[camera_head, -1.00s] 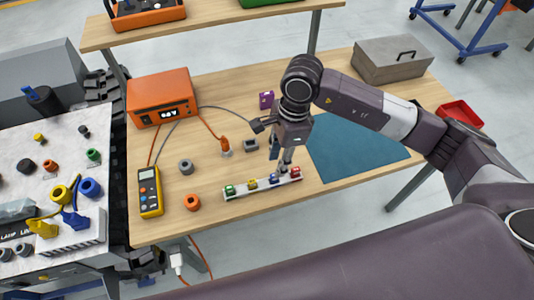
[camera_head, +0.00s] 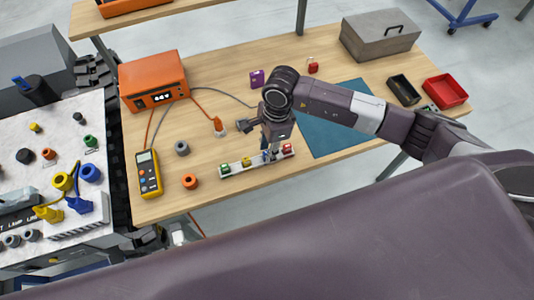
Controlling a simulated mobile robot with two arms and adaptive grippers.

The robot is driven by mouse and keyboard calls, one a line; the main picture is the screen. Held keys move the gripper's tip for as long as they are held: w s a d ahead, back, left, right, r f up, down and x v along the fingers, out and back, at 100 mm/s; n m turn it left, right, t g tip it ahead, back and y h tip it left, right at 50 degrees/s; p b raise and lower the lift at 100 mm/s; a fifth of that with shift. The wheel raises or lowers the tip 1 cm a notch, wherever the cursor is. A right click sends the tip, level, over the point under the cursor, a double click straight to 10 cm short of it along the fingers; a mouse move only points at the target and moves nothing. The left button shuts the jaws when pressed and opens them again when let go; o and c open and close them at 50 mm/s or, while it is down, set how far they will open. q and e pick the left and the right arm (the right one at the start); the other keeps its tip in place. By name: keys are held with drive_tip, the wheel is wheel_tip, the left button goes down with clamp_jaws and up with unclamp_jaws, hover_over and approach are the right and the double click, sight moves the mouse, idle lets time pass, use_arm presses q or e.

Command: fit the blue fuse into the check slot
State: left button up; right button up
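A white fuse strip (camera_head: 232,170) lies near the front edge of the wooden table. It carries a green fuse (camera_head: 225,169), a yellow fuse (camera_head: 246,162) and a red fuse (camera_head: 288,148). The blue fuse (camera_head: 269,154) sits between yellow and red, mostly covered by my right gripper (camera_head: 268,156). The gripper points down with its fingertips at the blue fuse. Whether they are closed on it cannot be made out. I cannot identify the check slot; my arm hides part of the table behind the strip. My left gripper is not in view.
An orange power unit (camera_head: 153,80), a yellow meter (camera_head: 149,174), a grey ring (camera_head: 182,148) and an orange ring (camera_head: 190,181) stand left. A blue mat (camera_head: 325,137), grey toolbox (camera_head: 379,36), black tray (camera_head: 404,90) and red tray (camera_head: 445,91) are right. A purple block (camera_head: 257,79) stands behind.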

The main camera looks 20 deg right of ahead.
clamp_jaws()
drive_tip(key=shift+r, duration=0.1)
